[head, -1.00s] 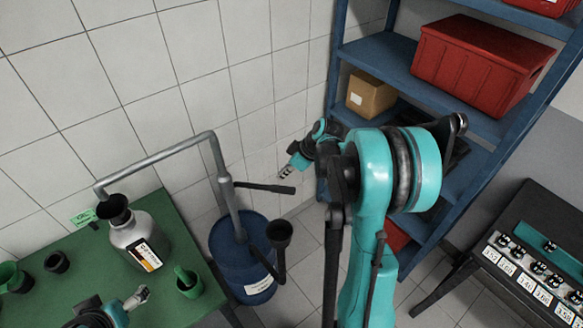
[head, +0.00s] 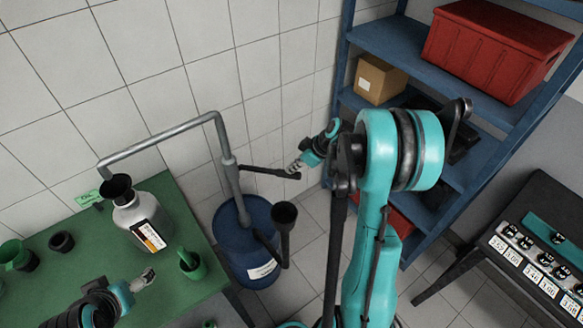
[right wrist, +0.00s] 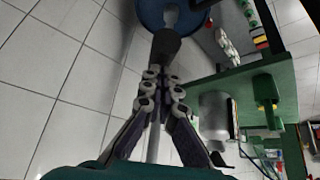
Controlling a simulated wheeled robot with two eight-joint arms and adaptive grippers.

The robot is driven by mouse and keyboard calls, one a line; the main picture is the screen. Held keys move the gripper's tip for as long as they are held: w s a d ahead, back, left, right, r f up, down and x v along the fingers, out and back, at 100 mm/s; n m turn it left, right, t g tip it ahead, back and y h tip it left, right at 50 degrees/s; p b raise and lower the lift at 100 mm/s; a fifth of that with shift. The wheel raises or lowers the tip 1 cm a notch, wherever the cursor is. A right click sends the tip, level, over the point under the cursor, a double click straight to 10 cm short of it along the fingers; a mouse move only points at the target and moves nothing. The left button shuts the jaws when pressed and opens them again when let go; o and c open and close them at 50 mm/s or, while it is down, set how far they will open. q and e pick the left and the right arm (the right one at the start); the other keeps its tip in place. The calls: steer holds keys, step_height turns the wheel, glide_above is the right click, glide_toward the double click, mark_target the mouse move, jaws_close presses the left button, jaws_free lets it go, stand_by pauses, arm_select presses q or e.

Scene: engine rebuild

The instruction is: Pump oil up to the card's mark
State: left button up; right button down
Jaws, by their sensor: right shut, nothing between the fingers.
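The oil pump (head: 229,185) stands on a blue drum (head: 240,255), its long grey spout bending left over the table. The spout's end is at a black funnel (head: 116,187) in the neck of a silver bottle (head: 140,225). The oil level cannot be seen. A green card (head: 87,198) is behind the bottle, its text too small to read. My right gripper (head: 294,168) is shut and empty, at the free end of the dark pump handle (head: 265,171); contact cannot be told. It also shows in the right wrist view (right wrist: 162,85). My left gripper (head: 147,277) is over the table.
A black cup (head: 284,214) is on an arm beside the drum. Green containers (head: 193,265) and a dark cup (head: 61,242) stand on the green table (head: 175,205). A blue shelf (head: 385,45) with a red crate (head: 495,48) stands right. A dark bench (head: 545,205) is at far right.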

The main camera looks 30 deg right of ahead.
step_height(320, 180, down, 12)
steer(key=s+t+y+b, duration=0.1)
steer(key=t+y+b, duration=0.2)
steer(key=b, duration=1.2)
steer(key=shift+s+d+r+t, duration=0.25)
steer(key=shift+s+d+t, duration=0.1)
steer(key=shift+d, duration=0.1)
steer(key=shift+a, duration=0.1)
